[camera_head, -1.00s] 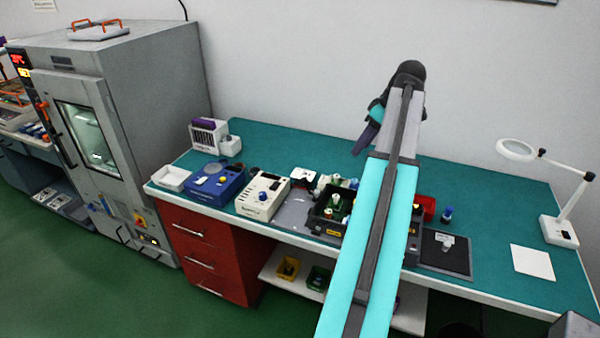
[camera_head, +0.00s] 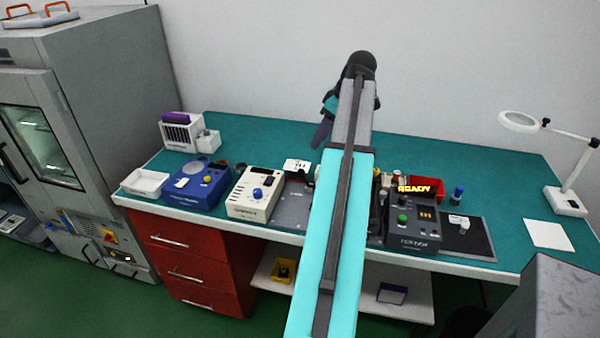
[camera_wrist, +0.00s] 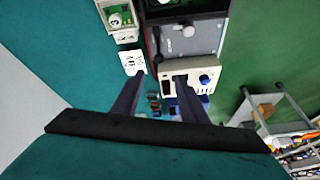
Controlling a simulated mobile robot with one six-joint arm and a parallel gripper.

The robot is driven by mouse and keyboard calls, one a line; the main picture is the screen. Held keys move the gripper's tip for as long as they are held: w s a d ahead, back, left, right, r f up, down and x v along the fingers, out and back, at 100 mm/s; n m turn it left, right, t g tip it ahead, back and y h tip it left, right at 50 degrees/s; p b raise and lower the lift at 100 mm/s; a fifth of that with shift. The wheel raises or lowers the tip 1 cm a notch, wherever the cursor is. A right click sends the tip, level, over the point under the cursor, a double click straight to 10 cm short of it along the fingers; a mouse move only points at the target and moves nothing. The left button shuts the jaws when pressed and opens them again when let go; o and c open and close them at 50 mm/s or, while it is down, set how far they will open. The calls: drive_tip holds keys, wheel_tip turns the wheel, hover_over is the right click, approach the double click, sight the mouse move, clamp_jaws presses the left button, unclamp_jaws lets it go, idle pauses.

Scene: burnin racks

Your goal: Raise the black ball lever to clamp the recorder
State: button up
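My gripper (camera_wrist: 160,78) is open and empty, its two dark fingers apart above the bench; its end also shows in the head view (camera_head: 325,125), high over the bench. I cannot tell surely whether this is the ball lever. The same grey plate (camera_head: 291,207) shows in the head view, partly hidden by my arm. I cannot make out the recorder.
A cream box with a blue knob (camera_head: 255,194) and a blue device (camera_head: 202,188) stand left of the plate. A black unit lit READY (camera_head: 412,226) stands right of my arm. A magnifier lamp (camera_head: 566,200) is far right.

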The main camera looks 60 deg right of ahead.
drive_tip(key=shift+w+f, duration=0.2)
drive_tip(key=shift+f, duration=0.2)
drive_tip(key=shift+f, duration=0.15)
drive_tip(key=shift+p+x, duration=1.5)
drive_tip(key=shift+x, duration=5.25)
drive_tip(key=shift+d, duration=0.1)
clamp_jaws()
